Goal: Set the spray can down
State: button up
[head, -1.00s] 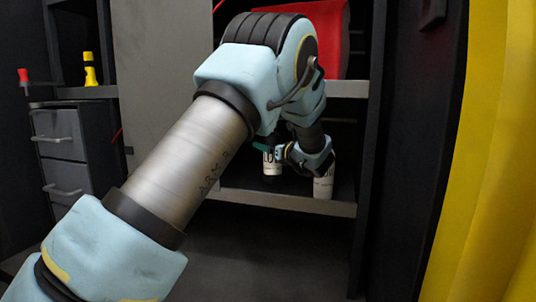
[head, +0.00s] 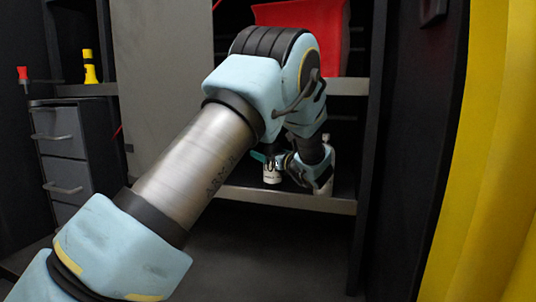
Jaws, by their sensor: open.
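My gripper (head: 307,172) is low inside the cabinet, just above the lower shelf (head: 285,199). It is open, but its fingertips are mostly hidden by its own body. A white can (head: 329,157) stands on the shelf at the gripper's right, largely covered by it; I cannot tell whether they touch. A second white can with a dark upper part (head: 272,176) stands on the same shelf to the left of the gripper. Which of the two is the spray can is not clear from their labels.
A red object (head: 335,40) sits on the upper shelf (head: 347,87) above the arm. A dark upright closes the shelf on the right, with a yellow surface (head: 490,150) further right. A drawer unit (head: 60,150) and a yellow bottle (head: 90,68) are at left.

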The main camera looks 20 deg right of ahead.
jog(key=shift+r, duration=0.15)
jog(key=s+d+b, duration=0.1)
jog(key=s+d, duration=0.1)
jog(key=s, duration=1)
